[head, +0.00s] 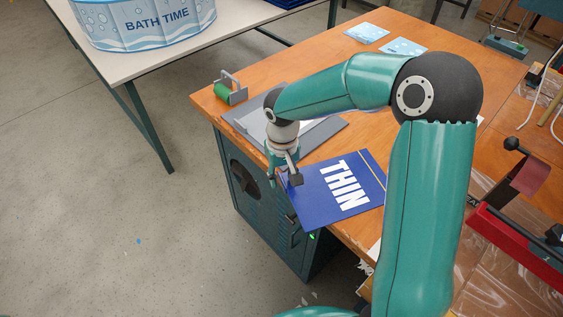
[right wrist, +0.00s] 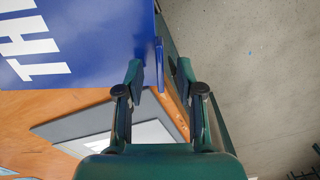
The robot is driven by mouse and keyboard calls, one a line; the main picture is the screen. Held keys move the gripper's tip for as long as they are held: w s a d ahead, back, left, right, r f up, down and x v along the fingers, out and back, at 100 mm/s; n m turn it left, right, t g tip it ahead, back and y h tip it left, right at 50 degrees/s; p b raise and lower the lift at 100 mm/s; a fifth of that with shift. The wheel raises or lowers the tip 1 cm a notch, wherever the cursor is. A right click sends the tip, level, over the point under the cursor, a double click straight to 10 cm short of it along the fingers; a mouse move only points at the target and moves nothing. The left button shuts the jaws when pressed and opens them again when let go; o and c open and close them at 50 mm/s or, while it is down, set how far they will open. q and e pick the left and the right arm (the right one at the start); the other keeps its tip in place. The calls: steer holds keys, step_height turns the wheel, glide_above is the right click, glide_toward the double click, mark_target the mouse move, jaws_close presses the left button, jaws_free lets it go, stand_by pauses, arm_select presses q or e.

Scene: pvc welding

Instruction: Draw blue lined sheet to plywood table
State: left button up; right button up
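A blue sheet (head: 340,190) with white letters "THIN" and a yellow line lies on the orange wooden table (head: 310,65), its near left part reaching past the table edge. My right gripper (head: 288,182) is at the sheet's left corner, by the table edge. In the right wrist view the two fingers of my right gripper (right wrist: 159,72) stand apart. The edge of the blue sheet (right wrist: 90,40) shows between or just beyond the fingertips; I cannot tell whether they touch it. My left gripper is not in view.
A grey plate (head: 325,131) lies beside the sheet, partly behind my right arm. A green roll holder (head: 229,90) stands at the table's left corner. Two light blue cards (head: 366,33) lie at the back. A red tool (head: 520,245) is at the right. A white table (head: 120,62) stands at the left.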

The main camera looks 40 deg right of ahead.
step_height(320, 180, up, 11)
steer(key=shift+r, duration=0.2)
stand_by(0.6)
steer(key=s+a+f+n+y+p, duration=0.1)
steer(key=a+f, duration=0.4)
steer(key=f, duration=0.4)
steer(key=s+a+f+n+y+p, duration=0.1)
steer(key=a+f+y+p, duration=0.1)
steer(key=a+f, duration=0.5)
steer(key=s+a+f+y+p, duration=0.1)
steer(key=s+a+f, duration=0.3)
steer(key=s+f, duration=0.8)
steer(key=shift+f+m+t+p, duration=0.2)
steer(key=shift+m+t+p, duration=0.15)
steer(key=shift+p, duration=0.3)
